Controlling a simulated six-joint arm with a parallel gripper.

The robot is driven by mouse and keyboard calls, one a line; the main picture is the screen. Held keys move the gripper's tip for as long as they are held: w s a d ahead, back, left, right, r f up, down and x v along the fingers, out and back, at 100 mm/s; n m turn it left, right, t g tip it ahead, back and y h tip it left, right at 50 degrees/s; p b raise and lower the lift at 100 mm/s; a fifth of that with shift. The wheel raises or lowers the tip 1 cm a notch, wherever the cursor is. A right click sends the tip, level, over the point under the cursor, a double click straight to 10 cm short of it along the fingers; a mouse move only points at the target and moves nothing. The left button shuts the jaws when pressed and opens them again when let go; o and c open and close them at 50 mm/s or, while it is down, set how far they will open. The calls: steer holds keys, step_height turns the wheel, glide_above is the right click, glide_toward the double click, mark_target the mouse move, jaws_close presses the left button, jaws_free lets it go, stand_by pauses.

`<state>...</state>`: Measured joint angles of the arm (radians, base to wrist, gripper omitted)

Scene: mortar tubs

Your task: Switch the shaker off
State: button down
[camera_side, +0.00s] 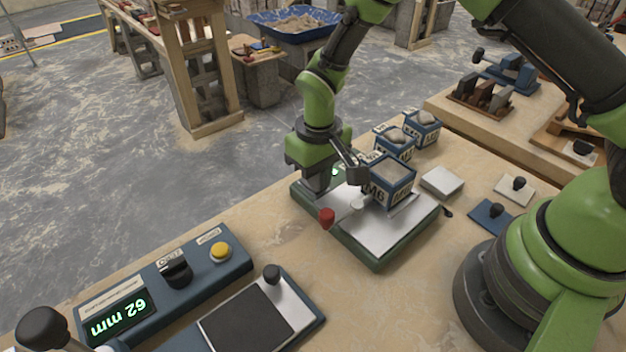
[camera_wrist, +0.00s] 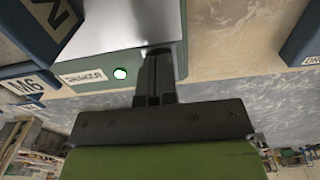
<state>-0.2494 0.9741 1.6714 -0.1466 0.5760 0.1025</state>
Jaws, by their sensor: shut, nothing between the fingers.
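The shaker (camera_side: 377,262) is a low green base with a pale metal top plate. A blue tub marked M6 (camera_side: 388,183) stands on the plate, filled with grey mortar. In the wrist view, the shaker's green side carries a "SHAKER" label (camera_wrist: 84,78) and a lit green light (camera_wrist: 120,73). My gripper (camera_wrist: 158,52) is shut and empty, its fingertips at the shaker's edge beside the light. I cannot tell whether they touch. In the side view my gripper (camera_side: 318,188) points down at the shaker's far-left end.
A blue console (camera_side: 165,285) with a "62 mm" display, black knob and yellow button stands front left. A flat blue-framed plate (camera_side: 262,318) is beside it. Two more filled tubs (camera_side: 422,127) (camera_side: 394,143) stand behind the shaker. A pale block (camera_side: 442,182) lies to its right.

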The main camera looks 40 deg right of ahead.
steer(key=shift+f, duration=0.15)
steer(key=shift+r, duration=3.55)
steer(key=shift+d+r, duration=0.1)
steer(key=shift+r, duration=0.3)
steer(key=s+d+r+m+t+y, duration=0.1)
steer(key=s+d+r+m+t, duration=0.1)
steer(key=s+r, duration=0.55)
steer(key=s+d+r+m+t+y, duration=0.1)
steer(key=s+d+r+t, duration=0.25)
steer(key=r, duration=0.65)
steer(key=s+r+m+t, duration=0.1)
steer(key=s, duration=0.7)
steer(key=shift+r+t, duration=0.35)
steer(key=shift+r, duration=0.05)
